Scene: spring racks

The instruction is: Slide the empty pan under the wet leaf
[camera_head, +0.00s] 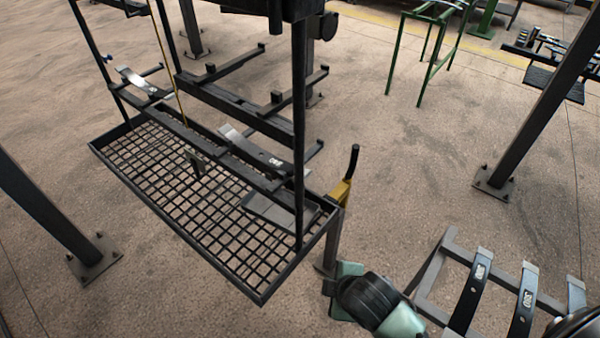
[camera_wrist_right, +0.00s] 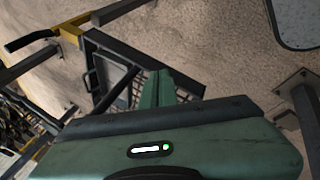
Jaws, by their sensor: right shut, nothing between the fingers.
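The pan (camera_head: 276,214) is a flat dark grey tray lying on the black mesh shelf (camera_head: 205,246) near its right end. It also shows in the right wrist view (camera_wrist_right: 112,76). A grey leaf spring (camera_head: 262,153) rests on the rack bars above the mesh, its right end above the pan. A second leaf (camera_head: 144,83) lies on the bars further left. I cannot tell which leaf is wet. My right gripper (camera_head: 330,288) is shut and empty, just outside the shelf's front right corner, apart from the pan. Its fingers show in the right wrist view (camera_wrist_right: 156,90). My left gripper is not in view.
A yellow bracket with a black handle (camera_head: 346,180) sticks up at the shelf's right end. Black uprights (camera_head: 298,130) stand at the rack. A lower rack with several curved leaves (camera_head: 475,290) is at the bottom right. Bare floor lies right of the shelf.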

